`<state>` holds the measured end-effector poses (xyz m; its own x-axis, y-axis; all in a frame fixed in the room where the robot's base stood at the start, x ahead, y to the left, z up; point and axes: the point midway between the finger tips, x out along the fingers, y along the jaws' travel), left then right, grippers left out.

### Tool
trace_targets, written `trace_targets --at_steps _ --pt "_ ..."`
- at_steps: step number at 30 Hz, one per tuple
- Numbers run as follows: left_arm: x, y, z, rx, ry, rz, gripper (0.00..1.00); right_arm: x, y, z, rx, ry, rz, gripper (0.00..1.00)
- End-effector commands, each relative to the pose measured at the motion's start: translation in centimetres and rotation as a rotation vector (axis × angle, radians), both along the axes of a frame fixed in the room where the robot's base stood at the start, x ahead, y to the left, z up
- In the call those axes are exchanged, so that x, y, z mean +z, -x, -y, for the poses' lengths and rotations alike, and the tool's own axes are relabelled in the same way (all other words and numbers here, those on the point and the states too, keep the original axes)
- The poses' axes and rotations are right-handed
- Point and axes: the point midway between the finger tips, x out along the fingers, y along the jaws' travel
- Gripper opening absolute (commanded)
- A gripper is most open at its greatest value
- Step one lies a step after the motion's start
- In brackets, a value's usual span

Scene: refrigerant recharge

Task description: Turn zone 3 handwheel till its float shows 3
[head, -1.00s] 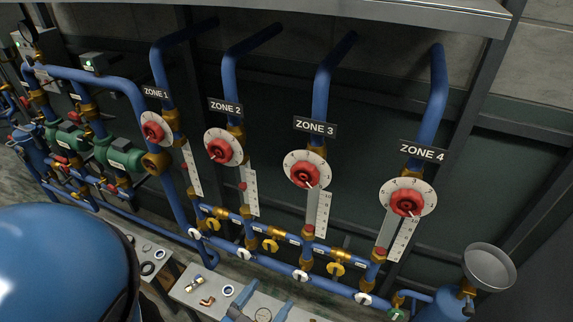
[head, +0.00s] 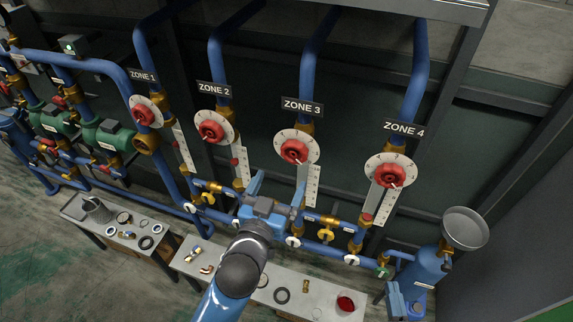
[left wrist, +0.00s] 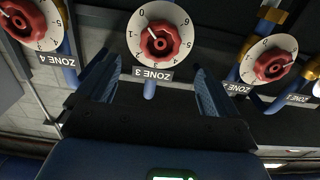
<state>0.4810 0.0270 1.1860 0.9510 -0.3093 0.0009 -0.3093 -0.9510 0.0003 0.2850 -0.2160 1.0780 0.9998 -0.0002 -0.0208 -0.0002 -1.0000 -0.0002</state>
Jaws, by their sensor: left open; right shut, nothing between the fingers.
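The zone 3 handwheel (head: 295,151) is red on a round white numbered dial, under the ZONE 3 label (head: 303,107). In the left wrist view, the handwheel (left wrist: 160,43) appears upside down ahead, between and beyond the fingers; its white pointer is toward the low numbers.
Handwheels of zone 2 (head: 213,127) and zone 4 (head: 390,171) flank zone 3. Yellow-handled valves (head: 326,234) line the lower pipes. A bench (head: 213,262) with small parts stands in front; a blue tank (head: 428,265) with a funnel (head: 465,228) stands at right.

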Motion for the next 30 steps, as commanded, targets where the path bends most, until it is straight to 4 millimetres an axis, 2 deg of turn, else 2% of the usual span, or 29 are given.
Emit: trace_targets --at_steps 25,26,30 --pt "0.0 -8.3 2.6 0.001 0.000 0.001 0.94 1.2 0.0 0.0 0.000 0.000 0.000 0.00" --pt "-0.1 -8.4 2.6 0.000 0.000 0.000 0.92 1.2 0.0 0.0 0.000 0.000 0.000 0.00" --pt "-0.1 -8.2 2.6 0.000 0.000 -0.001 0.71 1.1 0.0 0.0 0.000 0.000 0.000 0.00"
